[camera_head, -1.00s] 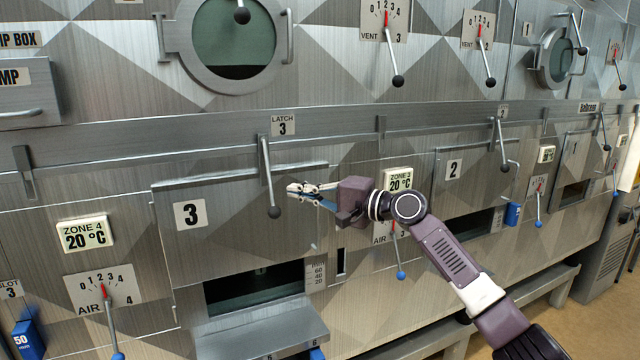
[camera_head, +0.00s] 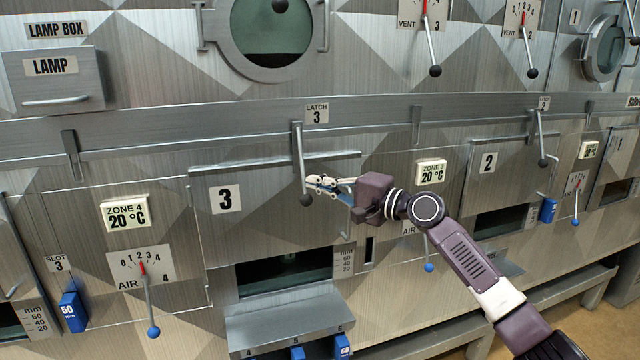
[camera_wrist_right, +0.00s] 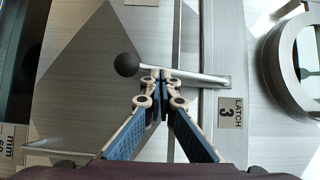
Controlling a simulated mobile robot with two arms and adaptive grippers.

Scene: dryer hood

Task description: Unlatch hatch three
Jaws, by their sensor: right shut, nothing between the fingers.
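The latch 3 lever (camera_head: 299,160) hangs down from its pivot beside the "LATCH 3" label (camera_head: 316,113). Its dark ball knob (camera_head: 305,200) is at the lower end, in front of hatch three (camera_head: 265,210), a metal panel marked 3. My right gripper (camera_head: 310,186) is shut and empty, its tips at the lever just above the knob. In the right wrist view the lever (camera_wrist_right: 200,78) crosses close to the fingertips (camera_wrist_right: 160,74), with the knob (camera_wrist_right: 127,64) to the left. Whether they touch is unclear. My left gripper is not in view.
A zone 3 display (camera_head: 430,172) sits behind my right arm. Hatch 2 (camera_head: 490,165) and its latch lever (camera_head: 540,140) are to the right. Below hatch three is a dark opening (camera_head: 285,270) with a metal shelf (camera_head: 285,325). A round window (camera_head: 270,40) is above.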

